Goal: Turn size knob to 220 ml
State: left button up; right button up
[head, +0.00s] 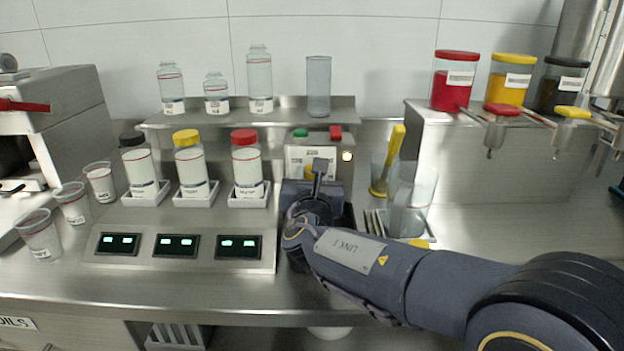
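A grey control box (342,177) stands at the back middle of the counter, with a green part (300,132) and a red part (336,132) on top. Its front has a white label panel (297,156) and a lit yellowish lamp (347,156). A small yellow part, perhaps a knob, shows partly behind my gripper; I cannot read any size marking. My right gripper (319,164) is right in front of the box, its arm coming in from the right. The wrist hides much of the box's lower front. Whether the fingers touch a knob or are shut cannot be seen. My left gripper is not in view.
Three capped jars stand in white trays (147,198) left of the box, above a panel with three displays (176,245). Clear cups (39,236) stand at the far left. A clear jug (411,200) is close to the right of my wrist. Glassware stands on the shelf (212,118) behind.

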jog(key=m+b, duration=0.2)
jog(key=b, duration=0.1)
jog(key=m+b, duration=0.5)
jog(key=shift+f+b, duration=0.3)
jog(key=shift+b, duration=0.1)
jog(key=shift+r+m+b, duration=0.2)
jog(key=shift+m+b, duration=1.55)
jog(key=shift+m, duration=0.35)
jog(key=o, duration=1)
jog(key=shift+c, duration=0.2)
jog(key=shift+r, duration=0.1)
